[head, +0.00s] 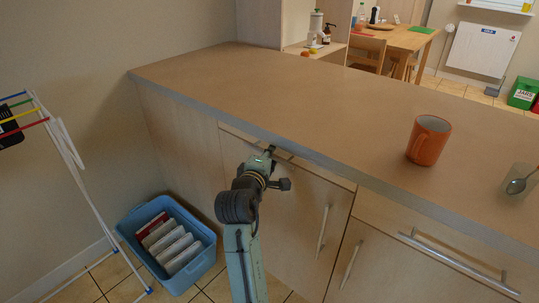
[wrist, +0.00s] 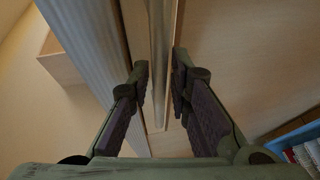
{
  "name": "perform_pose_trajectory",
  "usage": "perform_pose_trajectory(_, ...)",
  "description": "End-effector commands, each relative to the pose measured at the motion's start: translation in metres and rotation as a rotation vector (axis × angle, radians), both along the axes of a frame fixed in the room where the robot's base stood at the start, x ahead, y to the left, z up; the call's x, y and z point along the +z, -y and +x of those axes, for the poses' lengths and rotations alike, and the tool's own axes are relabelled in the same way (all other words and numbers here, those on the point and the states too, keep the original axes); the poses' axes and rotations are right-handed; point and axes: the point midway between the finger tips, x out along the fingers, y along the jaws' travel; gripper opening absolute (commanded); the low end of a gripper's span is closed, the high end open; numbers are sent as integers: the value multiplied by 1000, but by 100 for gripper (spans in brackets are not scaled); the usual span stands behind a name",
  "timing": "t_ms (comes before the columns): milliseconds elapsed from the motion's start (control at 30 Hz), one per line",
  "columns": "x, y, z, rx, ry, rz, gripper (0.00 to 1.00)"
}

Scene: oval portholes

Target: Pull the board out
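The board shows as a narrow pale wooden front (head: 328,175) just under the worktop, with a metal bar handle along it. The board looks pushed in, with its front close under the worktop edge. In the wrist view the handle (wrist: 158,60) runs up the picture between the two fingers of my gripper (wrist: 160,72). My gripper (head: 269,151) is at the board's front in the head view and hides part of the handle. The fingers are apart, one on each side of the handle; a small gap shows, and I cannot tell whether either finger touches it.
The worktop (head: 290,100) overhangs close above my gripper. An orange mug (head: 428,140) and a glass with a spoon (head: 517,180) stand on it. Cabinet doors with bar handles (head: 323,230) lie below. A blue crate (head: 170,240) and a drying rack (head: 70,150) are at left.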

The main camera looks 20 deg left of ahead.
Motion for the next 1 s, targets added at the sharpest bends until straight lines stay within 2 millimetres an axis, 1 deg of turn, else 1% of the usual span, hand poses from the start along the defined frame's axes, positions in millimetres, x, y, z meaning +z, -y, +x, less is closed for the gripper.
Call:
perform_pose_trajectory(267,0,0,1,0,1,1,18)
perform_pose_trajectory(533,0,0,1,0,1,0,0)
perform_pose_trajectory(1000,0,0,1,1,1,1,0)
